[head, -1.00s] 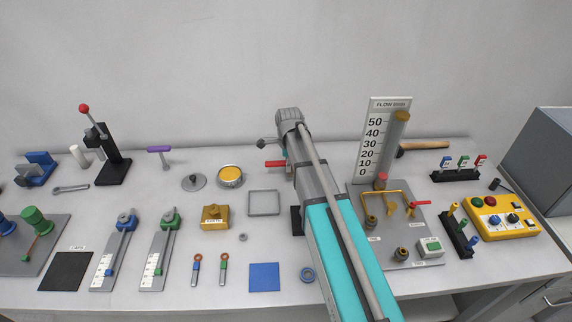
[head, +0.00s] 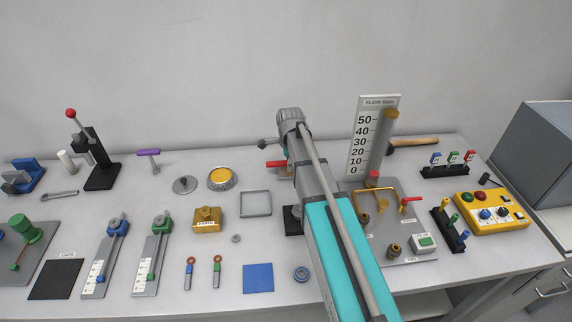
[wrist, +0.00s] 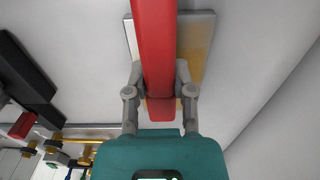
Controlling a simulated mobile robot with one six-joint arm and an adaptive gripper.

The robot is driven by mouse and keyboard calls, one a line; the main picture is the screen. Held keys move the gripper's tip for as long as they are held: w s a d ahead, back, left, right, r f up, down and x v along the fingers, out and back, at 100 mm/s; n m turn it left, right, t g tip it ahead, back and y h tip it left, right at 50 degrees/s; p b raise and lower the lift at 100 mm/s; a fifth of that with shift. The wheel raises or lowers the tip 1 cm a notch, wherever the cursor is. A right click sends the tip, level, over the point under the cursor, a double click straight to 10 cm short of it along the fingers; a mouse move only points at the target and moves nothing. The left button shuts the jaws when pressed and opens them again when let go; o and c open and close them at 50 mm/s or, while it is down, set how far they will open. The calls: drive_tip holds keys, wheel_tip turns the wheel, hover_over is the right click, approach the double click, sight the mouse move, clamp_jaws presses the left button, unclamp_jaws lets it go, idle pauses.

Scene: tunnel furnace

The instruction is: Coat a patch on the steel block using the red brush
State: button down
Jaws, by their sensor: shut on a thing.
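The red brush (wrist: 153,45) is in my gripper (wrist: 160,95), whose two grey fingers are closed on its sides in the wrist view. Its red handle (head: 275,163) also sticks out left of my arm in the head view. A flat grey piece with a tan face (wrist: 195,50) shows behind the brush in the wrist view. It looks like the steel block, but I cannot tell for sure. The brush covers its middle, and I cannot see whether they touch. The brush tip is hidden. In the head view my arm hides my fingers.
A flow scale board (head: 368,140) stands right of my arm, with brass piping (head: 366,205) in front. A grey square tray (head: 256,204), a brass block (head: 207,220) and a blue pad (head: 258,278) lie to the left. A yellow control box (head: 490,212) is at the right.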

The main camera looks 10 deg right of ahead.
drive_tip(key=shift+d, duration=0.1)
drive_tip(key=shift+s+d+f, duration=0.1)
drive_tip(key=shift+s+d, duration=0.05)
drive_tip(key=shift+d, duration=0.65)
drive_tip(key=shift+s+d, duration=0.1)
drive_tip(key=shift+d, duration=0.7)
drive_tip(key=shift+d, duration=0.15)
drive_tip(key=shift+s+d, duration=0.15)
drive_tip(key=shift+d, duration=1.45)
drive_tip(key=shift+w, duration=0.5)
